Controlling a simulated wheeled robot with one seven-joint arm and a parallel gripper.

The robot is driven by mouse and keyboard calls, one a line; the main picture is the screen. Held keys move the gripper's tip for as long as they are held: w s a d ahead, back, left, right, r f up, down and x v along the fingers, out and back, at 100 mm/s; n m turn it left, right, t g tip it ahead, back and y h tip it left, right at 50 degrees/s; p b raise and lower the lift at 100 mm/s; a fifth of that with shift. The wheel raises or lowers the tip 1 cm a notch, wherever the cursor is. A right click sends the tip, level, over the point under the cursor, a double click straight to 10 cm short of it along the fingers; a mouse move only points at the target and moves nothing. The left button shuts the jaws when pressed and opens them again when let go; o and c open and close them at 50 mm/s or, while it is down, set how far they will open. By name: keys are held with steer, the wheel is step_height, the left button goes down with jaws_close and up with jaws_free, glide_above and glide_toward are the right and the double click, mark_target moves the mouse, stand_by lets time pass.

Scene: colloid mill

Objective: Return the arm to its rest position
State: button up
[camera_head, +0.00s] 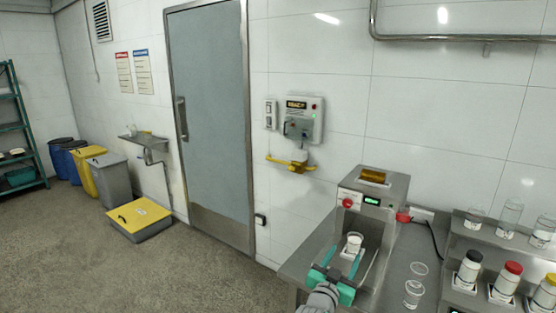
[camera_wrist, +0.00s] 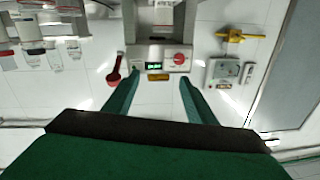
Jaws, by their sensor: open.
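My gripper (camera_head: 342,258) is at the front of the steel mill (camera_head: 375,188), low over the bench. Its two teal fingers are spread apart with nothing seen between them in the wrist view (camera_wrist: 159,78). A white cup (camera_head: 354,244) stands upright in the mill's lower bay, just beyond the fingertips in the head view. I cannot tell if the fingers touch it. The wrist view is upside down and shows the mill's front (camera_wrist: 154,53) with its lit display and red knob. The cup is not clear there.
A red handle (camera_head: 403,217) sticks out from the mill's right side. Clear cups (camera_head: 413,293) and capped jars (camera_head: 506,281) stand to the right on the steel bench. A wall control box (camera_head: 304,119) hangs behind, left of the mill. The floor (camera_head: 110,265) at left is open.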

steer(key=s+a+f+n+y, duration=0.2)
steer(key=s+a+f, duration=0.1)
steer(key=s+f, duration=0.6)
steer(key=s+a+f+n+y, duration=0.2)
steer(key=s+a+f+n, duration=0.15)
steer(key=s+f, duration=0.45)
steer(key=s+a+f+n+y, duration=0.2)
steer(key=s+a+f, duration=0.3)
steer(key=s, duration=0.7)
steer(key=s+a+r+y, duration=0.1)
steer(key=s+a, duration=0.3)
steer(key=s, duration=1)
steer(key=s+a+r+y, duration=0.1)
steer(key=s+a+r, duration=0.2)
steer(key=s, duration=1.1)
steer(key=shift+s+a+r+y, duration=0.15)
steer(key=shift+s+a+y, duration=0.2)
steer(key=shift+a, duration=0.35)
steer(key=shift+w+a, duration=0.1)
